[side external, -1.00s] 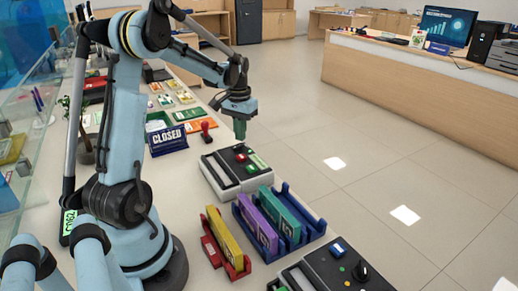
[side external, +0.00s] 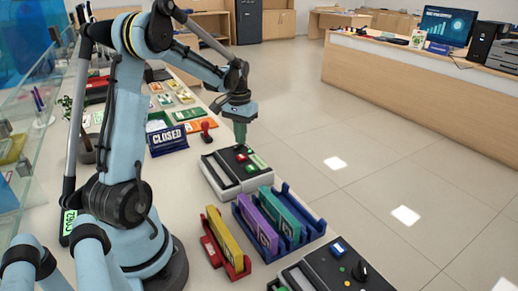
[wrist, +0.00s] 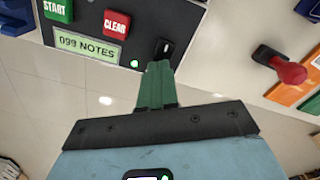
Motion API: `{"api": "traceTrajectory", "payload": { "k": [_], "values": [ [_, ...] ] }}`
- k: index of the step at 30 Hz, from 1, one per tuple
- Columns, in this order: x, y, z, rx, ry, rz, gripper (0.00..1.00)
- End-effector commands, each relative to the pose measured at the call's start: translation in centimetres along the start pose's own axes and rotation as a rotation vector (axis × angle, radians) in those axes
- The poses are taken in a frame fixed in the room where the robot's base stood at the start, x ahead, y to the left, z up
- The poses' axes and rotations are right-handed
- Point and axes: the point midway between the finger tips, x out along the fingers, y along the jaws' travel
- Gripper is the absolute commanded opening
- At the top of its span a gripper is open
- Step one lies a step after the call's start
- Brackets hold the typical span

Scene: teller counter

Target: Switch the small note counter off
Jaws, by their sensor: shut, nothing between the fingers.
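The small note counter (side external: 222,180) is a grey-white machine with a black top panel, on the counter in the side view. In the wrist view its panel (wrist: 135,15) carries a green START button (wrist: 58,9), a red CLEAR button (wrist: 116,23) and a lit display (wrist: 87,46) reading 099 NOTES. A black rocker switch (wrist: 163,48) sits at the panel's corner, beside a small lit green light (wrist: 134,63). My gripper (wrist: 158,66) is shut and empty, its green fingertips just short of the switch in the picture. In the side view my gripper (side external: 240,142) is over the panel's far end; contact cannot be told.
A red-handled stamp (side external: 207,131) and a CLOSED sign (side external: 168,141) stand behind the note counter. A blue rack (side external: 318,229) with purple and teal bundles, a red holder with a yellow bundle (side external: 226,238) and a larger dark machine (side external: 320,268) are in front.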

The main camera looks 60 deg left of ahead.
Motion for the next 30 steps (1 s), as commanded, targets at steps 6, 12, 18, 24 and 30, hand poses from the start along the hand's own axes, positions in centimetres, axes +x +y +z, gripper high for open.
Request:
{"api": "traceTrajectory", "payload": {
  "k": [6, 12, 18, 24, 30],
  "values": [
    [0.3, 0.0, 0.0, 0.000, 0.000, 0.000, 0.00],
    [0.6, 0.0, 0.0, 0.000, 0.000, 0.000, 0.00],
    [0.8, 0.0, 0.0, 0.000, 0.000, 0.000, 0.00],
    [0.3, 0.0, 0.0, 0.000, 0.000, 0.000, 0.00],
    [-1.2, 0.0, 0.0, 0.000, 0.000, 0.000, 0.00]
  ]
}}
